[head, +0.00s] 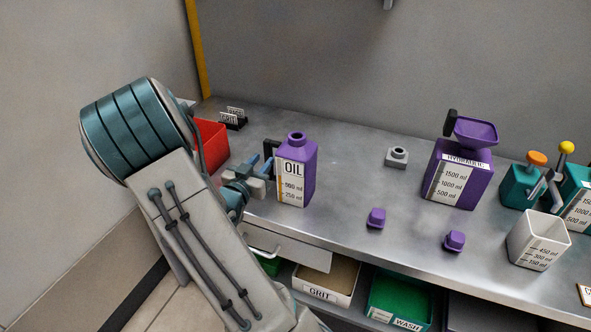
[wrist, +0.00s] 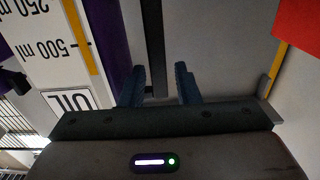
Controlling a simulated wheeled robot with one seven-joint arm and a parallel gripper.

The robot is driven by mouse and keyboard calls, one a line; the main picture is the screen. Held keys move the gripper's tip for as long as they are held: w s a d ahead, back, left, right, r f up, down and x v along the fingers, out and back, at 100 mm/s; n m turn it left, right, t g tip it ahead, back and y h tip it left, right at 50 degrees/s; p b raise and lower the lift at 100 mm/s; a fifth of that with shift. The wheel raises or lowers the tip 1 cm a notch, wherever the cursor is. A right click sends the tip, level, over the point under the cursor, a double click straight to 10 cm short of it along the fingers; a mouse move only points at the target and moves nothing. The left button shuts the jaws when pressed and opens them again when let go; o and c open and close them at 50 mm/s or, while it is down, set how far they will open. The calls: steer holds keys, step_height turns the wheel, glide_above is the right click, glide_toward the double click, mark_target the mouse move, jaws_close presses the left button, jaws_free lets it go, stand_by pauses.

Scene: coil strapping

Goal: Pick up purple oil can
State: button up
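The purple oil can (head: 309,175) stands upright on the metal bench in the head view. It has an open neck and a white OIL label. Its black handle (head: 268,148) is on its left side. My gripper (head: 261,163) is at that handle, with its blue fingers apart. In the wrist view, the can's label (wrist: 45,50) fills the left side. The dark handle (wrist: 154,45) runs between the two fingers of my gripper (wrist: 158,80). A gap shows beside the right finger, so the gripper is open around the handle.
A red bin (head: 212,145) stands close behind my arm. Two small purple caps (head: 376,218) (head: 455,240) lie on the bench. A purple hydraulic container (head: 461,185), a grey fitting (head: 397,156) and a white measuring cup (head: 537,240) stand to the right. Open bench lies right of the can.

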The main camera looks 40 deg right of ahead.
mark_target(266, 151)
steer(key=x, duration=0.4)
steer(key=shift+d+p, duration=0.2)
steer(key=shift+p, duration=0.15)
steer(key=shift+r, duration=0.1)
jaws_close()
steer(key=shift+r, duration=0.1)
steer(key=shift+r, duration=0.8)
steer(key=r, duration=0.2)
steer(key=shift+s+d+r, duration=0.2)
steer(key=shift+s+r, duration=0.2)
steer(key=s+d+r, duration=0.2)
steer(key=s, duration=0.1)
steer(key=s+d+r, duration=0.2)
steer(key=s, duration=0.1)
steer(key=s+d+r+b, duration=0.1)
steer(key=s+d+r, duration=0.1)
steer(key=s, duration=0.1)
steer(key=shift+d+r, duration=0.1)
steer(key=shift+r, duration=0.1)
